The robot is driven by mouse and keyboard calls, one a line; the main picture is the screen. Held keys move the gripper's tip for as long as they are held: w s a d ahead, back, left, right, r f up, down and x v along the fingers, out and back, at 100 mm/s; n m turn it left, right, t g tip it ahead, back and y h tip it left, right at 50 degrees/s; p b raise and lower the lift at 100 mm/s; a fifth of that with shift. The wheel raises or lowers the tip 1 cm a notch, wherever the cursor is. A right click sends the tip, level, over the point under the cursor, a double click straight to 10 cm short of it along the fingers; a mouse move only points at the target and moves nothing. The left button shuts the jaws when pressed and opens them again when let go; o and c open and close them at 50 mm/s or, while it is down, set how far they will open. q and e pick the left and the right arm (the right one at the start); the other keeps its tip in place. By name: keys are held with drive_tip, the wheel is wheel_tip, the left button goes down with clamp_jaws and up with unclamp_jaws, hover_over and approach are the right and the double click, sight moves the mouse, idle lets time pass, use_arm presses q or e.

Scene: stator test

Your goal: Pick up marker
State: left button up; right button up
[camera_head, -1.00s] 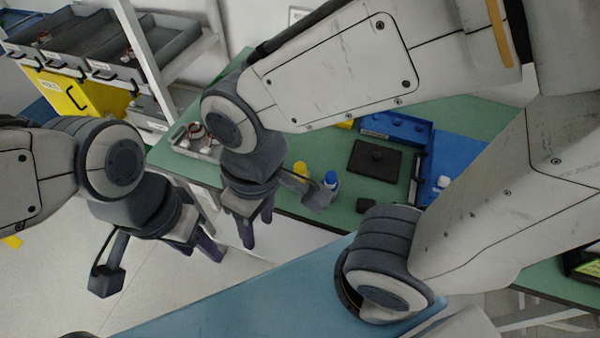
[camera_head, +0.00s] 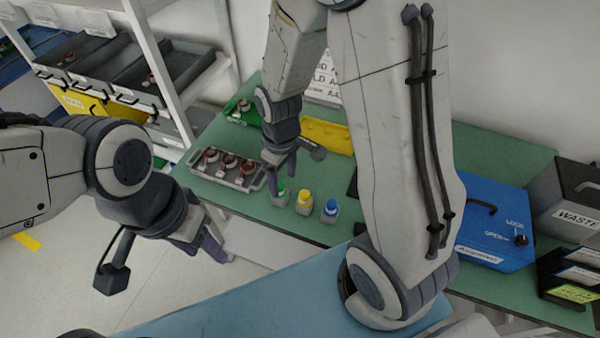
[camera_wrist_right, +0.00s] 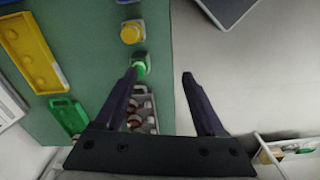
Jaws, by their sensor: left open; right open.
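No pen-shaped marker can be made out. Three small bottles stand in a row on the green table: one with a green cap (camera_head: 281,190), one with a yellow cap (camera_head: 304,201) and one with a blue cap (camera_head: 331,208). My right gripper (camera_head: 281,172) is open, just above and behind the green-capped bottle. In the right wrist view, my right gripper (camera_wrist_right: 158,76) has its left fingertip beside the green cap (camera_wrist_right: 139,66), and the yellow cap (camera_wrist_right: 131,33) lies farther up. Nothing is between the fingers. My left gripper (camera_head: 208,243) is open and empty, off the table's front left.
A grey tray of copper-coloured parts (camera_head: 247,181) sits left of the bottles. A yellow tray (camera_head: 335,139) and a green tray (camera_head: 237,119) lie behind. A blue case (camera_head: 495,215) and a waste box (camera_head: 572,200) stand right. A shelf with bins (camera_head: 175,68) is at left.

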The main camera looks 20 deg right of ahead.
drive_tip(key=p, duration=0.2)
hover_over(304, 193)
wheel_tip(304, 193, down, 2)
drive_tip(key=f, duration=0.3)
drive_tip(key=f+p, duration=0.1)
drive_tip(key=f, duration=0.1)
drive_tip(key=shift+w+d+f, duration=0.15)
drive_tip(key=shift+w+f, duration=0.05)
drive_tip(key=shift+w, duration=0.05)
drive_tip(key=shift+s+f+p, duration=0.15)
drive_tip(key=shift+f+p, duration=0.45)
drive_tip(key=shift+f, duration=0.7)
drive_tip(key=shift+s+f+p, duration=0.15)
drive_tip(key=shift+f+p, duration=0.45)
drive_tip(key=shift+f, duration=1)
use_arm(q)
wheel_tip(304, 193, up, 7)
drive_tip(key=shift+r, duration=0.1)
use_arm(e)
clamp_jaws()
drive_tip(key=shift+r, duration=0.15)
